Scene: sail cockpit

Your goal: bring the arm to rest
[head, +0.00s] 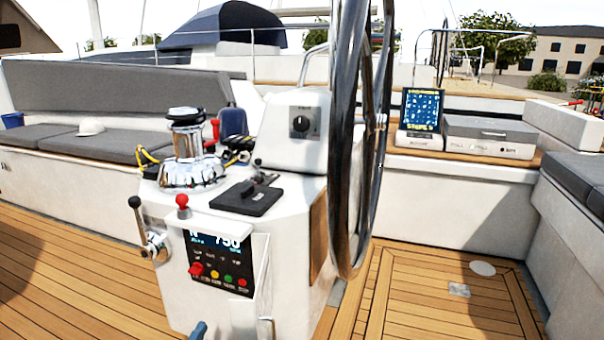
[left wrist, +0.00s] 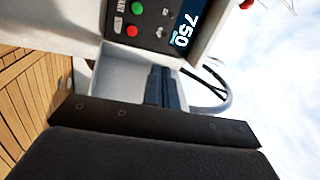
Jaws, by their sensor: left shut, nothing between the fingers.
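My left gripper (head: 198,330) shows only as a small blue tip at the bottom edge of the head view, low in front of the white steering console (head: 290,240). In the left wrist view its two dark blue fingers (left wrist: 165,88) lie together, shut and empty. Beyond them are the console's control panel (left wrist: 150,22) and a white surface. In the head view the control panel (head: 218,262) has a display reading 750, a red knob and several coloured buttons. Most of my left arm is out of the head view. My right gripper is in neither view.
A large steering wheel (head: 345,150) stands at the console's right. A chrome winch (head: 190,150) and a black lever unit (head: 250,195) sit on top. A lever (head: 145,230) sticks out at the left, a white flap (head: 263,280) at the front. Teak deck (head: 70,270) is clear at left.

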